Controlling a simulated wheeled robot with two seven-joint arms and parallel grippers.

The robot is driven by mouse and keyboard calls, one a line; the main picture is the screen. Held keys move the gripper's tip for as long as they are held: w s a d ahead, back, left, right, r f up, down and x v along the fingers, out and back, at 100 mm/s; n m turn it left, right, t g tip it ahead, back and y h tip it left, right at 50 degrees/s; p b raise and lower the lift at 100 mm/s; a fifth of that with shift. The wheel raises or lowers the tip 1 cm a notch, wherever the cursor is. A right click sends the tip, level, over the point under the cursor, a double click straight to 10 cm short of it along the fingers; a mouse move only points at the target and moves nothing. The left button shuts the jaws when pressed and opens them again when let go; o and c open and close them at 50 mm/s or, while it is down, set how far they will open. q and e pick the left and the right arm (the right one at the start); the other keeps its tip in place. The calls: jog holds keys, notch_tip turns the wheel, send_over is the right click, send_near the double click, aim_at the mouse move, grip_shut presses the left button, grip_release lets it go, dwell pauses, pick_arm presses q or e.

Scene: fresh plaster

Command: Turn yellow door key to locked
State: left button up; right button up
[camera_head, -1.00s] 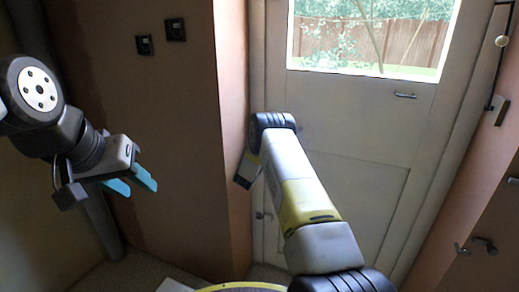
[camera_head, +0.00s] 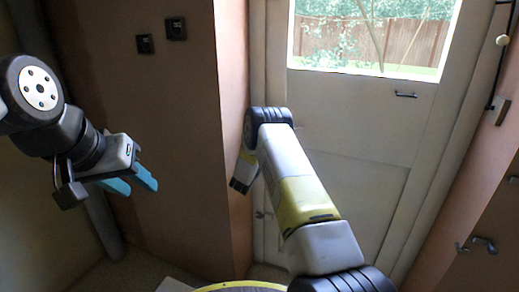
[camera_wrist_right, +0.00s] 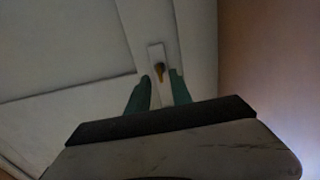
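The yellow door key (camera_wrist_right: 160,72) sits on a pale upright lock plate (camera_wrist_right: 155,51) on the white door (camera_wrist_right: 75,50) in the right wrist view. My right gripper (camera_wrist_right: 161,76) is open, its two teal fingers pointing at the plate, one on each side of the key. The key shows between the fingertips; I cannot tell whether either touches it. In the head view the right fingers and the key cannot be made out. My left gripper (camera_head: 132,184) is open and empty at the left, well away from the door.
The door (camera_head: 350,140) has a window and a small dark handle (camera_head: 405,94). A reddish-brown wall edge (camera_head: 233,130) stands close to the left of my right wrist. Dark switches (camera_head: 176,28) are on the left wall. Hooks (camera_head: 484,244) stick out at the lower right.

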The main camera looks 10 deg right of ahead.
jog(key=shift+v, duration=2.2)
notch_tip(320, 180, up, 10)
jog(key=w+a+y, duration=0.2)
jog(key=y, duration=0.2)
jog(key=s+a+r+n+g+y, duration=0.1)
jog(key=s+a+r+n+y, duration=0.2)
jog(key=s+r, duration=0.55)
jog(key=s+a+r+n+g+y, duration=0.1)
jog(key=s+a+r+y, duration=0.25)
jog(key=s+r, duration=0.45)
jog(key=s+d+n+g+y, duration=0.1)
jog(key=s+g, duration=0.5)
jog(key=s, duration=2.8)
jog(key=shift+d+f+n+g+y, duration=0.35)
jog(key=shift+d+n, duration=0.3)
jog(key=shift+n, duration=0.45)
